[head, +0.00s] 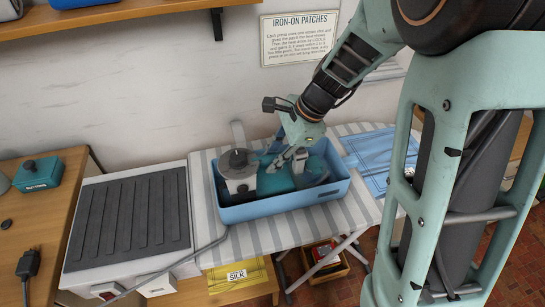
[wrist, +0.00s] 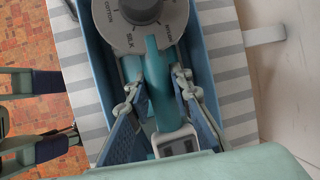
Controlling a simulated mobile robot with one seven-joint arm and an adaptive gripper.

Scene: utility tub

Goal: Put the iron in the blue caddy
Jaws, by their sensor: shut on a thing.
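The iron (head: 238,168), teal with a grey dial end, sits within the walls of the blue caddy (head: 285,207) on the striped ironing board. In the wrist view the iron's teal handle (wrist: 162,85) runs between my fingers, with its dial marked COTTON and SILK at the top. My gripper (head: 291,165) reaches down into the caddy and is shut on the iron's handle; its fingers (wrist: 157,88) lie on both sides. The caddy walls show around it in the wrist view (wrist: 95,55). The iron's underside is hidden, so I cannot tell whether it touches the caddy floor.
A white stand with a dark ridged pad (head: 130,220) is left of the board. A blue printed cloth (head: 368,157) lies right of the caddy. A wooden table with a teal box (head: 38,174) is far left. A yellow SILK sheet (head: 238,275) and wooden crate (head: 325,265) are below.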

